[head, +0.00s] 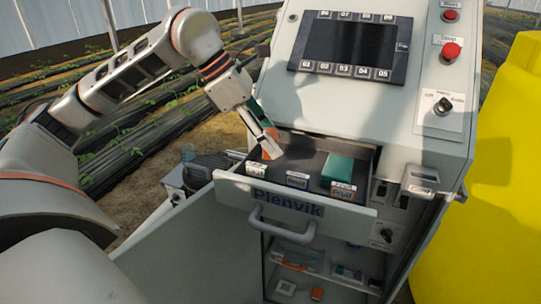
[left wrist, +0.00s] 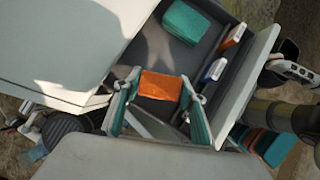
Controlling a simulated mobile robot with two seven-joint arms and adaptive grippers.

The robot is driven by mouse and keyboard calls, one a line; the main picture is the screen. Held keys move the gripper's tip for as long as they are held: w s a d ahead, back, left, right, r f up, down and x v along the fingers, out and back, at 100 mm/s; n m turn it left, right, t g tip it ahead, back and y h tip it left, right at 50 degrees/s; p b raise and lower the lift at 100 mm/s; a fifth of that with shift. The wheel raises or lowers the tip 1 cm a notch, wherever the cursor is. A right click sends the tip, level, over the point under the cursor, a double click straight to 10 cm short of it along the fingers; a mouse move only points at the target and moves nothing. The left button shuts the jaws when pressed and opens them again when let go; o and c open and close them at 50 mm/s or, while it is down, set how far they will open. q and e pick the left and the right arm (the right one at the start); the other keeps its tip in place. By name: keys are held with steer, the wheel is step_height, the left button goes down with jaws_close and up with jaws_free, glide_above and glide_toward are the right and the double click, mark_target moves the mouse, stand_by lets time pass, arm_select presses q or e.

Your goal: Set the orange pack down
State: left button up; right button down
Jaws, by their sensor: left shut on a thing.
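The orange pack (head: 269,150) is held between the fingers of my left gripper (head: 264,134), over the left end of the open drawer (head: 290,203) marked Plenvik. In the left wrist view the orange pack (left wrist: 160,85) shows between the teal-padded fingers of the left gripper (left wrist: 159,108). I cannot tell whether the pack touches the drawer floor. A teal pack (head: 338,170) lies in the right part of the drawer and also shows in the left wrist view (left wrist: 186,21). My right gripper is not in view.
Small labelled blocks (head: 297,180) line the inside of the drawer front. The middle of the drawer floor is bare. A control panel (head: 348,45) rises behind the drawer. Below, an open cabinet holds small items (head: 295,262). A yellow tank (head: 500,180) stands at the right.

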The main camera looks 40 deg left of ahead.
arm_select(q)
step_height(320, 180, down, 4)
steer(key=shift+f, duration=0.1)
stand_by(0.4)
steer(key=o, duration=1.1)
steer(key=shift+b, duration=0.3)
steer(key=shift+o, duration=0.2)
steer(key=p+v, duration=0.1)
steer(key=v, duration=1.1)
